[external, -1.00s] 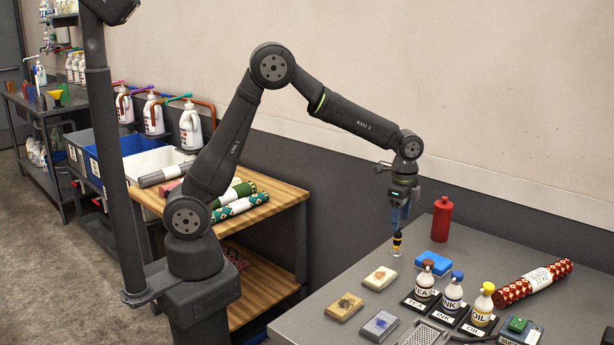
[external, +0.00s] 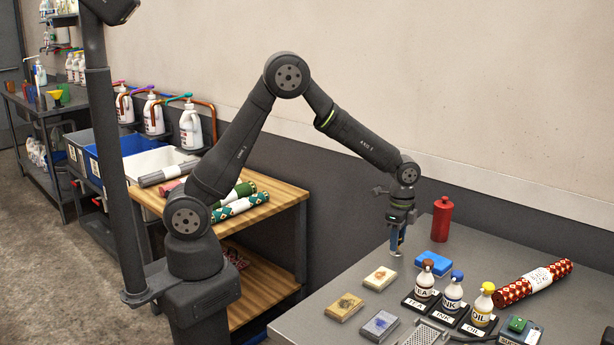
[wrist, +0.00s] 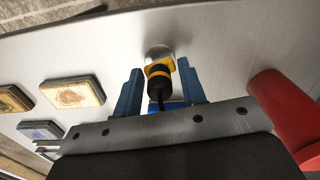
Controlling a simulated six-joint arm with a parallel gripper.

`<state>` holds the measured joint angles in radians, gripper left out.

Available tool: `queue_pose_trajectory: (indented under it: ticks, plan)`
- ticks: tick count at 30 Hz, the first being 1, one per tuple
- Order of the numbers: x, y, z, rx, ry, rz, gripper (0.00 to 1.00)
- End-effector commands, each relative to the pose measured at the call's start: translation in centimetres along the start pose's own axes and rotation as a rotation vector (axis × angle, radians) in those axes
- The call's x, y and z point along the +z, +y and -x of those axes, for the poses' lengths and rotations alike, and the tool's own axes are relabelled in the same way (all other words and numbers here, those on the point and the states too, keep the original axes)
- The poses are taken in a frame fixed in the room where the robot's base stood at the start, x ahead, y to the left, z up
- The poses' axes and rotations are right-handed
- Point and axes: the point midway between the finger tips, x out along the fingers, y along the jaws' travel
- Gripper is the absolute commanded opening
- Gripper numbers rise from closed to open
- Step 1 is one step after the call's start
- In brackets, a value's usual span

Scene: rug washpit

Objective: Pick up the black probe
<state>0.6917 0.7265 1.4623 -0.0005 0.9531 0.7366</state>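The black probe (wrist: 160,85) has yellow bands and a round metallic foot (wrist: 159,53). In the wrist view it stands between the two blue fingers of my gripper (wrist: 160,70), with a gap visible on each side. In the external view my gripper (external: 396,240) points down at the grey table's back left part. A finger hides nearly all of the probe there; only a bit of its pale foot (external: 395,253) shows below. The fingers are apart and not closed on the probe.
A red bottle (external: 442,218) and a blue block (external: 433,263) stand near the gripper on the right. Several pads, including a cream one (external: 380,279), lie in front. Labelled bottles (external: 424,281) and a rolled rug (external: 533,281) are farther right on the table (external: 310,323).

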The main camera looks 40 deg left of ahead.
Motion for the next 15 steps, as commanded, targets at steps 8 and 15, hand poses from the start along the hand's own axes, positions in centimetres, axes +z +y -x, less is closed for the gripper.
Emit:
queue_pose_trajectory:
  ticks: [8, 15]
  plan:
    - [-0.02, -0.02, 0.05, -0.001, 0.001, 0.000, 0.08]
    - [-0.06, -0.05, 0.66, -0.002, 0.002, 0.000, 0.07]
